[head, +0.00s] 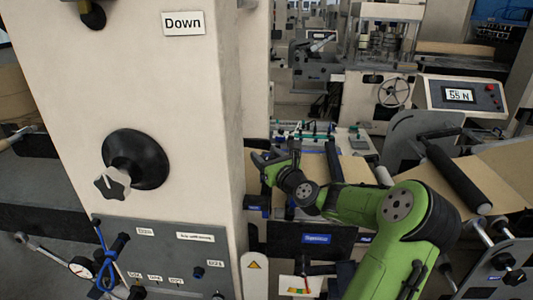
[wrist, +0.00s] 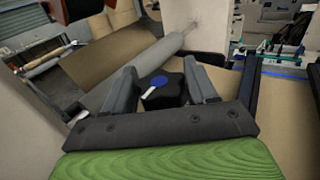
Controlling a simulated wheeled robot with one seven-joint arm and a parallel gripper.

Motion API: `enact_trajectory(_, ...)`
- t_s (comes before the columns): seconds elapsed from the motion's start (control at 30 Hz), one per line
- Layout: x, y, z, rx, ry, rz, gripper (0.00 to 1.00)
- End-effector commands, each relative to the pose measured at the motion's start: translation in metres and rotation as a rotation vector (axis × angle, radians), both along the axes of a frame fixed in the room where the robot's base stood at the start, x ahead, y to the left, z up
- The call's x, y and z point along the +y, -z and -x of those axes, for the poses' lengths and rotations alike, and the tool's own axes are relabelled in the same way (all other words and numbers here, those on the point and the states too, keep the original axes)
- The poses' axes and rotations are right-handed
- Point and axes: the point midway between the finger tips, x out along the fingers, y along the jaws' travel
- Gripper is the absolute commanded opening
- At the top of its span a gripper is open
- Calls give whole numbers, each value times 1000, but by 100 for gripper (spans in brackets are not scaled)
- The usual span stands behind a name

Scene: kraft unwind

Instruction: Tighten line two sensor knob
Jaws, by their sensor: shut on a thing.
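A black lobed knob (wrist: 165,97) with a blue cap and a white pointer mark sits between the two fingers of my gripper (wrist: 160,72) in the wrist view. The fingers are closed on its sides. The pointer lies toward the left of the picture. In the head view my gripper (head: 266,164) is just right of the large pale column, at the end of my green arm. The knob cannot be made out there. No label naming its line is readable.
The pale column (head: 205,120) carries a "Down" sign (head: 183,22), a black handwheel (head: 137,160) and a labelled control panel (head: 150,255). A display (head: 460,95) reads 55 N at right. A roller (wrist: 140,70) and brown paper lie beyond my gripper.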

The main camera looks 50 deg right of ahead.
Motion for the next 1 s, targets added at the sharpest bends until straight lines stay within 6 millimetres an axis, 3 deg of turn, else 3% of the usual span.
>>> enact_trajectory(0.17,0,0,0,-3,0,2,26)
enact_trajectory(0.2,0,0,0,-3,0,2,58)
enact_trajectory(0.3,0,0,0,-3,0,2,74)
enact_trajectory(0.67,1,0,6,-2,1,2,75)
enact_trajectory(0.77,6,1,25,0,4,1,75)
enact_trajectory(1.0,26,2,91,2,7,-2,75)
